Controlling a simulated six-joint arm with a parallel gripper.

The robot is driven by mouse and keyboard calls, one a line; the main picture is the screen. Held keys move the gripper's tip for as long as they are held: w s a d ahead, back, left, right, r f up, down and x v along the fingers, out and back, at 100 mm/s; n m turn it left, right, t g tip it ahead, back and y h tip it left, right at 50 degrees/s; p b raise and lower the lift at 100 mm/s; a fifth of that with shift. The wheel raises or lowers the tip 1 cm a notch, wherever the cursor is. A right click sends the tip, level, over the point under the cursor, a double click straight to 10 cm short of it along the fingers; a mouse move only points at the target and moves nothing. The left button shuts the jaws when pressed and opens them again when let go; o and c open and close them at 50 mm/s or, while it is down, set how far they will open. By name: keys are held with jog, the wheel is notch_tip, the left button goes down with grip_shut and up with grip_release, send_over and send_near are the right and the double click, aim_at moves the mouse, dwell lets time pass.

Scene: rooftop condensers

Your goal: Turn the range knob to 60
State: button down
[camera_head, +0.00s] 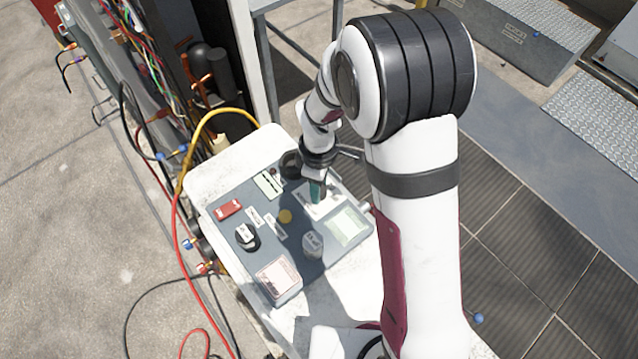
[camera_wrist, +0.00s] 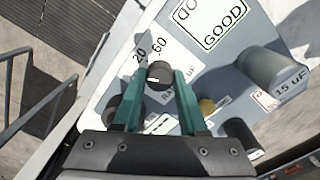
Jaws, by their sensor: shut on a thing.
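The range knob (camera_wrist: 160,72) is small, dark and round, and shows between my fingertips in the wrist view. The printed numbers 20 and 60 stand on the white scale plate (camera_wrist: 183,50) just beyond it. I cannot clearly tell which number the knob points to. My gripper (camera_wrist: 161,84) has two green fingers, shut on the knob from either side. In the head view my gripper (camera_head: 317,192) reaches down onto the far right part of the grey panel (camera_head: 261,228); the knob is hidden there by the fingers.
A red switch (camera_head: 228,209), a dark knob with a white top (camera_head: 246,237) and a meter (camera_head: 278,279) are also there. Hoses and wires hang at the left.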

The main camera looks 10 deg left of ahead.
jog(key=m, duration=0.4)
jog(key=shift+m, duration=0.3)
jog(key=m, duration=0.3)
jog(key=shift+m, duration=0.4)
jog(key=m, duration=0.6)
jog(key=shift+w+m, duration=0.1)
jog(key=shift+m, duration=0.3)
jog(key=shift+c, duration=2.2)
grip_release()
notch_tip(320, 180, up, 16)
